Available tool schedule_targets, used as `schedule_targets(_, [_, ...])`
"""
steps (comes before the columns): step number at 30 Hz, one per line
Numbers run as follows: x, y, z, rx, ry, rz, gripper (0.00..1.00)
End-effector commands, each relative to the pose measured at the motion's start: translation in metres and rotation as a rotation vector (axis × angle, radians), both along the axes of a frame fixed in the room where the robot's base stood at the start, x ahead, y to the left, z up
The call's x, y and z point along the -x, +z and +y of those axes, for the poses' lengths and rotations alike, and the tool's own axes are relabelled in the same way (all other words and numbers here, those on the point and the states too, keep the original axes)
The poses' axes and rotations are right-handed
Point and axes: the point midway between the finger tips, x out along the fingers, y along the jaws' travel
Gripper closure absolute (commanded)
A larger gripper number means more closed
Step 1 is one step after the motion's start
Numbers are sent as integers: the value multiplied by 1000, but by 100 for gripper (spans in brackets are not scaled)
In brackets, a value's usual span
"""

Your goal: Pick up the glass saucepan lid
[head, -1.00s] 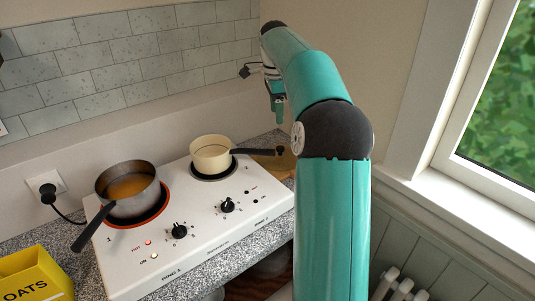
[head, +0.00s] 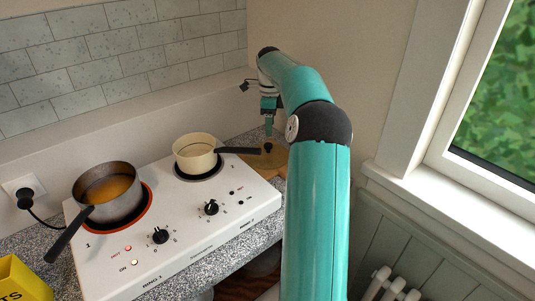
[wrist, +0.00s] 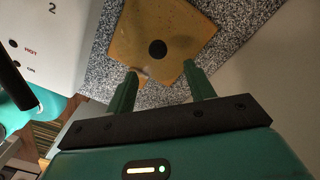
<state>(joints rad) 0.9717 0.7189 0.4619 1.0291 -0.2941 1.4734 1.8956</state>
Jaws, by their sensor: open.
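The glass saucepan lid shows mainly by its round black knob (wrist: 157,49); its clear glass is hard to make out against the wooden board (wrist: 203,22) under it. In the head view the lid (head: 267,149) is at the back right of the counter, right of the hob. My gripper (wrist: 160,70) is open and empty, pointing down. In the wrist view the knob appears between and just beyond the two green fingertips. In the head view my gripper (head: 269,130) hangs above the lid, apparently not touching it.
A white hob (head: 190,235) holds a cream saucepan (head: 195,155), whose dark handle (head: 238,150) reaches toward the lid, and a grey pan (head: 107,205) of orange liquid on a red-rimmed ring. A yellow box (head: 22,280) stands front left. Walls and a window sill (head: 450,195) bound the corner.

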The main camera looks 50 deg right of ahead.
Motion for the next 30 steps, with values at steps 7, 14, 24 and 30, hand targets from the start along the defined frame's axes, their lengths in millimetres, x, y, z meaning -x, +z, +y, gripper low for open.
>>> schedule_targets(7, [-2,-23,1,-1,4,-1,46])
schedule_targets(14, [-4,-56,5,-3,5,0,46])
schedule_targets(24, [-5,-71,5,1,6,-2,46])
schedule_targets(30, [-5,-71,5,0,6,-2,78])
